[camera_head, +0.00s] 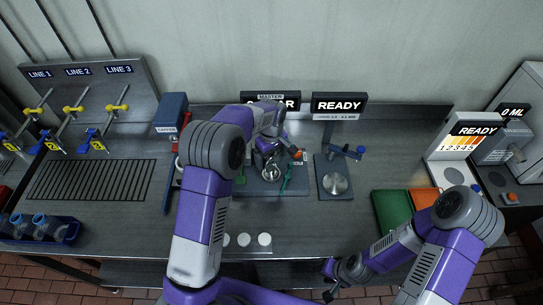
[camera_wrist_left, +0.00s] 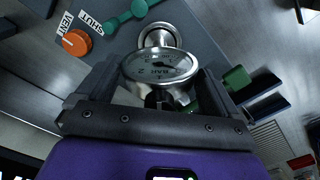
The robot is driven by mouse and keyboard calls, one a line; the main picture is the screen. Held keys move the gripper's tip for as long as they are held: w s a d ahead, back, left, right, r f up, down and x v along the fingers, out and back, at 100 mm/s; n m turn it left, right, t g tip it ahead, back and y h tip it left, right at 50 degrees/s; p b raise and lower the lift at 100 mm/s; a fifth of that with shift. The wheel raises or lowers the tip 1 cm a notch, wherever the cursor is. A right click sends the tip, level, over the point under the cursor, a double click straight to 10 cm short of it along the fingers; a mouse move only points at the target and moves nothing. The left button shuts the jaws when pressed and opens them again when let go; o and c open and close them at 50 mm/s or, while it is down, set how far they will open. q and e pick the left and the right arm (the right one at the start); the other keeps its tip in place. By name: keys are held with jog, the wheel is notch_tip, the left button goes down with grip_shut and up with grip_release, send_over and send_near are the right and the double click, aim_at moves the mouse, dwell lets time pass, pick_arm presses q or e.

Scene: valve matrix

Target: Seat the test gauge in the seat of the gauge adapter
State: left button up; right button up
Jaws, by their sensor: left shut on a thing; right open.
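My left gripper (camera_head: 267,148) is shut on the test gauge (camera_wrist_left: 158,68), a round metal gauge with a pale dial marked BAR. In the left wrist view the gauge sits between the two fingers, its dial toward the camera. A round metal fitting (camera_wrist_left: 160,36), apparently the seat of the gauge adapter, shows just beyond the gauge's upper rim. The gauge partly hides it, and I cannot tell whether they touch. In the head view my left arm and gripper cover part of this rig. My right gripper (camera_head: 336,275) is open and empty near the table's front edge.
The rig's plate (camera_head: 299,187) carries an orange knob (camera_wrist_left: 76,42) by VENT and SHUT labels, and a green lever (camera_wrist_left: 129,15). A scale-like stand (camera_head: 335,183) stands to its right under a READY display (camera_head: 339,105). Green (camera_head: 391,212) and orange trays lie further right.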

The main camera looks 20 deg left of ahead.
pick_arm(q)
jog(key=o, duration=0.9)
jog(key=shift+f, duration=0.1)
notch_tip(320, 180, up, 12)
jog(key=shift+r, duration=0.2)
